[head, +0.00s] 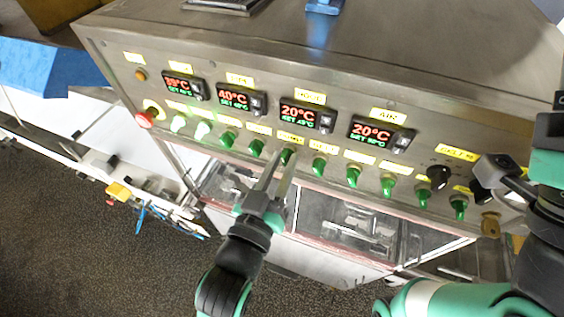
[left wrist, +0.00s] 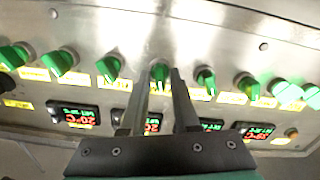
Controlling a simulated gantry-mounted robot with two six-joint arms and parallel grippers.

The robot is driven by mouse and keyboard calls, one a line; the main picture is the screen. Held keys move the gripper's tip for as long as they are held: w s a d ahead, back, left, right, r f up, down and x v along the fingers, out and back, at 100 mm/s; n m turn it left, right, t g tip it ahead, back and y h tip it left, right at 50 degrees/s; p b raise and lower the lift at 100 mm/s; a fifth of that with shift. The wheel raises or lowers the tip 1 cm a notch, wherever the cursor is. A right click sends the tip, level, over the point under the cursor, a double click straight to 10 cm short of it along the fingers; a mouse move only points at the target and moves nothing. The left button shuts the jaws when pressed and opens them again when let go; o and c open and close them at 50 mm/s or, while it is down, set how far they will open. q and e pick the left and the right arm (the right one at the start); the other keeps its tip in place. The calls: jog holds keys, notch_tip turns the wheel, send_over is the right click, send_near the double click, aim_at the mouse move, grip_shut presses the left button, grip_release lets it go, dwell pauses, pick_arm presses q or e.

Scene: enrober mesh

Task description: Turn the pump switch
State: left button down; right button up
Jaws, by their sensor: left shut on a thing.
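A row of green switches runs along the lower part of the steel control panel (head: 262,92) in the head view. My left gripper (head: 282,156) reaches up from below to one green switch (head: 288,154) near the middle of this row. It is shut on that switch. In the left wrist view the same switch (left wrist: 159,73) sits between the two fingertips (left wrist: 161,76). The yellow label above it (head: 290,138) is too small to read surely. My right gripper (head: 490,170) is at the panel's right end by a black knob; its jaws cannot be made out.
Other green switches stand close on both sides, such as one to the left (head: 256,148) and one to the right (head: 319,165). Red-digit temperature displays (head: 297,115) sit above. A red emergency button (head: 147,117) is at the left end, and a black knob (head: 438,176) at the right.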

pick_arm(q)
jog(key=m, duration=0.4)
jog(key=shift+m, duration=2.3)
jog(key=c, duration=0.9)
grip_release()
jog(key=shift+s, duration=0.15)
